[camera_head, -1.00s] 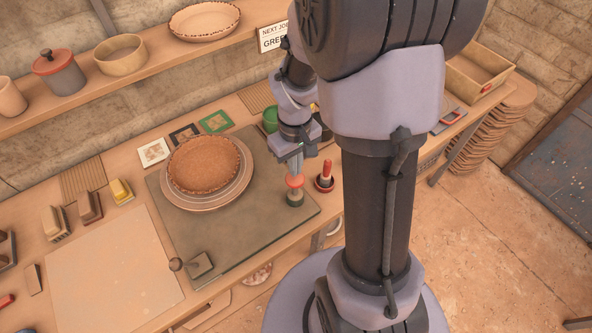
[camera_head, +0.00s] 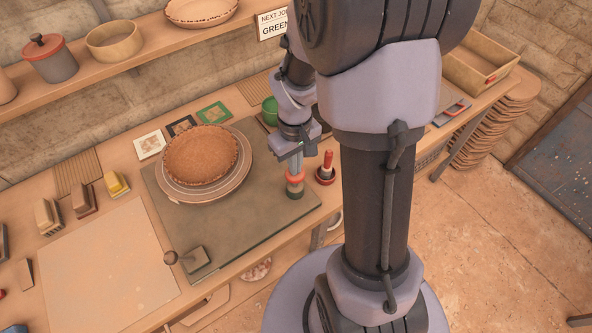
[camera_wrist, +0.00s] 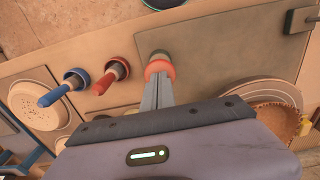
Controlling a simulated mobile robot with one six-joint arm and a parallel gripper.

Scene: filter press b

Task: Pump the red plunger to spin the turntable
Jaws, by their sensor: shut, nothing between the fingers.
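The red plunger (camera_head: 295,177) stands upright at the right end of the dark green board, with a dark base under its red cap. It also shows in the wrist view (camera_wrist: 159,66). My gripper (camera_head: 294,166) is shut and empty, pointing down with its fingertips at the plunger's cap. I cannot tell whether they press on it. The turntable (camera_head: 222,190), a pale ringed disc, lies on the board left of the plunger. A brown pie crust (camera_head: 200,152) sits on it; both are partly seen in the wrist view.
A red-handled tool (camera_head: 326,166) stands close right of the plunger. A blue-handled one (camera_wrist: 62,91) shows beyond it in the wrist view. A dark knobbed lever (camera_head: 190,260) sits at the board's front left. Framed tiles (camera_head: 150,145) lie behind the turntable.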

